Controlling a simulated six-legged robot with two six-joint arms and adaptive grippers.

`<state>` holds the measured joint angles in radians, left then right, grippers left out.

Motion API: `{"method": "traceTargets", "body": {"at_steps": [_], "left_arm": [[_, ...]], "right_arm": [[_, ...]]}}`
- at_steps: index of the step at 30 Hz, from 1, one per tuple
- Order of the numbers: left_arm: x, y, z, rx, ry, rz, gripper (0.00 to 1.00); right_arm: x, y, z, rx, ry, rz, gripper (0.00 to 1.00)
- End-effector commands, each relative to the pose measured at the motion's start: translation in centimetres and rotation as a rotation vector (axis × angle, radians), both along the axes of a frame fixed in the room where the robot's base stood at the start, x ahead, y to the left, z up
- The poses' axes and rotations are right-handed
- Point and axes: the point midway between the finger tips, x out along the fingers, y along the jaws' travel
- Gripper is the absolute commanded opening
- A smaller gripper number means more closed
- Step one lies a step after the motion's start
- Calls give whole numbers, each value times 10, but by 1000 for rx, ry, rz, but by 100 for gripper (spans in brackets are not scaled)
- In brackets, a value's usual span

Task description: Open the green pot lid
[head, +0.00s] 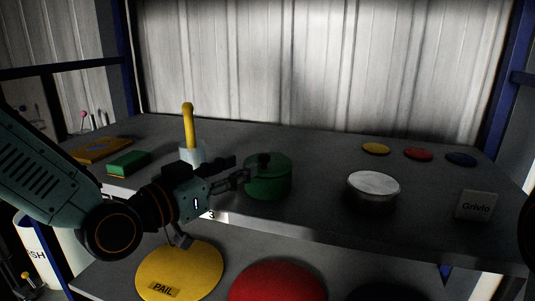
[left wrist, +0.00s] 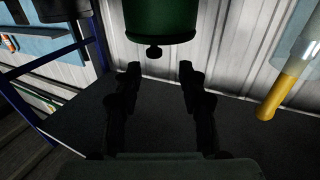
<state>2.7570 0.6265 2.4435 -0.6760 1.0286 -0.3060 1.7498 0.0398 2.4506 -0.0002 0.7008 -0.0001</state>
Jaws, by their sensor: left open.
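The green pot (head: 268,182) stands on the grey shelf with its green lid (head: 280,160) on top. The lid has a dark knob (head: 264,158). My left gripper (head: 238,170) is open and empty just left of the pot, at about lid height. In the left wrist view the picture is upside down: the green pot (left wrist: 160,18) is at the top with its knob (left wrist: 154,52) pointing down. The knob lies just beyond and between the open fingertips of my left gripper (left wrist: 160,72), not between the pads. My right gripper is not in view.
A yellow curved handle (head: 188,125) in a pale cup and a green block (head: 128,162) stand left of the pot. A round metal tin (head: 374,187) and a "Grivlo" card (head: 474,206) are right. Yellow (head: 376,148), red (head: 418,154) and blue (head: 461,159) discs lie behind. Round lids sit below.

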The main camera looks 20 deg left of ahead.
Motion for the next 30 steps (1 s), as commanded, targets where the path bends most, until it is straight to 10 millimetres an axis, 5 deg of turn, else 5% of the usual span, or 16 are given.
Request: {"method": "traceTargets", "body": {"at_steps": [13, 30], "left_arm": [[19, -10, -1, 7, 0, -1, 41], [67, -32, 0, 3, 0, -1, 41]], "right_arm": [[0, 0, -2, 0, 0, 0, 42], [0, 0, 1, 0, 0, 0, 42]]}}
